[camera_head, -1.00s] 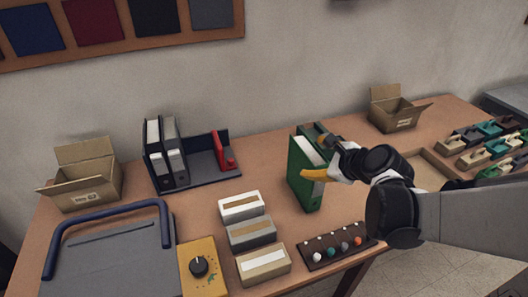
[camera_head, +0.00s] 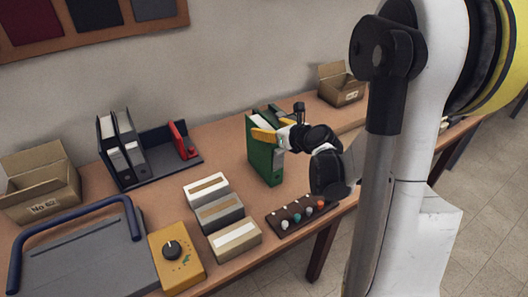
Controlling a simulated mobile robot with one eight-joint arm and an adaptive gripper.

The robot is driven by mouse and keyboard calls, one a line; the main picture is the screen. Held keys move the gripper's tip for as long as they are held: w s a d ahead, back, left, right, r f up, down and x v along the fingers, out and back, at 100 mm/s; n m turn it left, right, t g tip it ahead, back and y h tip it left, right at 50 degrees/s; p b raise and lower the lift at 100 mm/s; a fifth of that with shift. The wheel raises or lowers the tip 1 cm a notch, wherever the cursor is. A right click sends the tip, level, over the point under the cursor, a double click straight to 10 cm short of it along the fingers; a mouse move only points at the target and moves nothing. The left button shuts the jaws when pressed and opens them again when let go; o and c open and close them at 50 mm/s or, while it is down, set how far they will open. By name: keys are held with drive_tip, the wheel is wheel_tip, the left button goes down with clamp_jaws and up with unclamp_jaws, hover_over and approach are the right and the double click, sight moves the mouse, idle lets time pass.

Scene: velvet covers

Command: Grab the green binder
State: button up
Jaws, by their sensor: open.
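The green binder (camera_head: 262,162) stands upright on the wooden table, right of the middle. My gripper (camera_head: 268,127) is at the binder's upper part, coming from the right. Its jaws are open, with one yellow finger across the near side of the binder's top. The other finger is mostly hidden behind the binder's top edge. I cannot tell whether either finger touches the binder.
A dark organizer (camera_head: 192,158) with grey binders and a red item stands left. Label boxes (camera_head: 219,213), a knob strip (camera_head: 300,215) and a yellow dial box (camera_head: 177,257) lie in front. Open cartons (camera_head: 340,88) (camera_head: 42,182) stand at the back right and far left.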

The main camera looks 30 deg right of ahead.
drive_tip(key=b+x, duration=0.1)
drive_tip(key=x, duration=0.2)
drive_tip(key=shift+w+a+f, duration=0.1)
drive_tip(key=shift+w+f, duration=0.1)
drive_tip(key=shift+s+r, duration=0.1)
drive_tip(key=c, duration=1.5)
drive_tip(key=shift+r, duration=0.15)
